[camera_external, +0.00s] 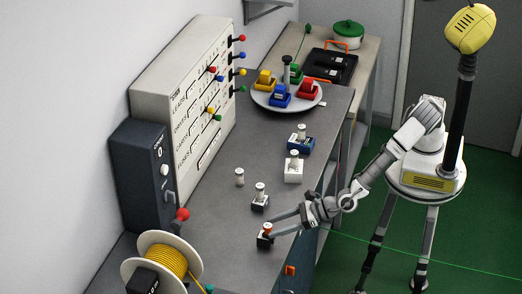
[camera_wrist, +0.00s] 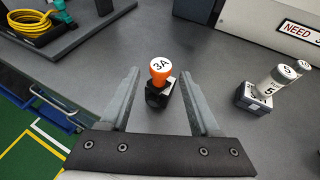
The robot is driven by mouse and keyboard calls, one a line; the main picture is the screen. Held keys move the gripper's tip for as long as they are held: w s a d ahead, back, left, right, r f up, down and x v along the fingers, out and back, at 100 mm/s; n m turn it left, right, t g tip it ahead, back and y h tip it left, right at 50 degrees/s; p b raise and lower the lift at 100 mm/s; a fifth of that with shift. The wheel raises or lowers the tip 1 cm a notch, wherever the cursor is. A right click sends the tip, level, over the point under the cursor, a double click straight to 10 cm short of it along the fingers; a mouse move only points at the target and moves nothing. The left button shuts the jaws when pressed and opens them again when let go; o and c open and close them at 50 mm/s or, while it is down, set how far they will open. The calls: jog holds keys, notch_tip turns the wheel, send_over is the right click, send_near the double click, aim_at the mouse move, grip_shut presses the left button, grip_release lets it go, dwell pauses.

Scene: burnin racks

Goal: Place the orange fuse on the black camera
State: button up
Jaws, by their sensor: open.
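The orange fuse (camera_wrist: 160,75), with a white top marked "3A", stands upright on a small black block (camera_wrist: 153,100) in the wrist view. It also shows in the external view (camera_external: 267,228) near the bench's front edge. My gripper (camera_wrist: 159,72) is open, one finger on each side of the fuse, with visible gaps. The external view shows my gripper (camera_external: 274,225) low over the bench at the fuse. A second small dark block with a pale front (camera_external: 259,206) carries a white-topped fuse. I cannot tell which dark block is the black camera.
A loose pale fuse (camera_external: 240,177), a white block (camera_external: 293,172) and a blue block (camera_external: 300,145) stand further back. A round plate (camera_external: 260,99) holds several coloured blocks. A test panel (camera_external: 190,95), a dark power box (camera_external: 140,175) and a yellow cable reel (camera_external: 165,258) line the left.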

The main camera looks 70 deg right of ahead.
jog(key=v, duration=0.9)
jog(key=w+d+r+m+h, duration=0.2)
jog(key=w+d+m, duration=0.2)
jog(key=d, duration=0.2)
jog(key=w+d+r+m+g+h, duration=0.1)
jog(key=w+d+r+m+h, duration=0.2)
jog(key=d, duration=0.4)
jog(key=w+d+r+m+h, duration=0.1)
jog(key=w+d+r+m, duration=0.1)
jog(key=w+d+m, duration=0.3)
jog(key=d+r+m+g+h, duration=0.25)
jog(key=d+m, duration=0.55)
jog(key=d, duration=0.9)
jog(key=s+d+r+m+g, duration=0.2)
jog(key=s+d+m, duration=0.25)
jog(key=d, duration=0.25)
jog(key=s+d+r+m+g, duration=0.1)
jog(key=s+d+r+m, duration=0.15)
jog(key=d+m, duration=0.4)
jog(key=s+d+m+y, duration=0.1)
jog(key=s+d+m, duration=0.2)
jog(key=s, duration=0.4)
jog(key=s+d+r+m+y, duration=0.1)
jog(key=s+d+m+y, duration=0.1)
jog(key=s+m, duration=0.4)
jog(key=shift+s+d+r+m, duration=0.3)
jog(key=shift+s+d, duration=0.1)
jog(key=shift+d, duration=0.45)
